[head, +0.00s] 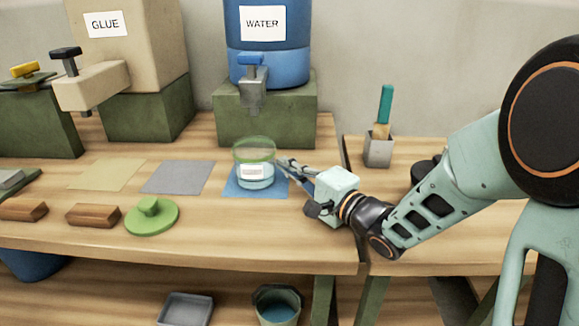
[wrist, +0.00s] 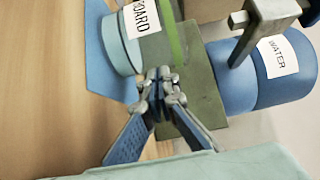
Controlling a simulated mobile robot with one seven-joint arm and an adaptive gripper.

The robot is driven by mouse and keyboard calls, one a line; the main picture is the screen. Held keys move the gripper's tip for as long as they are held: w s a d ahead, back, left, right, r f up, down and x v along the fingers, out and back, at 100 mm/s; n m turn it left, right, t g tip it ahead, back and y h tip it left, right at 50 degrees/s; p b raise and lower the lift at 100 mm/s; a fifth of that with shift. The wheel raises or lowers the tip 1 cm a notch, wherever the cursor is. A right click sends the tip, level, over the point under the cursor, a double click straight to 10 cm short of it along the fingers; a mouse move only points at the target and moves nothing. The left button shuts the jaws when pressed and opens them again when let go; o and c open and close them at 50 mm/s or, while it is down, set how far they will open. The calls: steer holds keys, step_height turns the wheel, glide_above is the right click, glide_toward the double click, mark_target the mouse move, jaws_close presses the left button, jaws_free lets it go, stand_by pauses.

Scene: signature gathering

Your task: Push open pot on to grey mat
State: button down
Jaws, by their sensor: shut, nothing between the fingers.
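The open pot (head: 254,168) is a clear jar with a green rim, a white label and pale blue contents. It stands upright on the blue mat (head: 238,190), below the water tap. The grey mat (head: 178,177) lies bare to the left of the blue mat. My gripper (head: 284,164) is shut and empty at the right side of the pot. In the wrist view my gripper (wrist: 159,76) has its fingertips close to the pot (wrist: 120,45), whose label partly reads "BOARD". I cannot tell whether they touch it.
A yellow mat (head: 106,174) lies left of the grey mat. A green lid (head: 151,215) and brown blocks (head: 92,215) lie near the front edge. The water barrel (head: 268,45) with its tap (head: 252,85) stands behind the pot. A brush cup (head: 378,150) stands at right.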

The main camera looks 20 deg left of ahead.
steer(key=s+a, duration=0.1)
steer(key=a, duration=0.5)
steer(key=s+a+b, duration=0.1)
steer(key=a, duration=0.6)
steer(key=s+a, duration=0.2)
steer(key=a, duration=0.4)
steer(key=shift+a+b, duration=0.3)
steer(key=shift+b, duration=0.05)
steer(key=shift+d, duration=0.2)
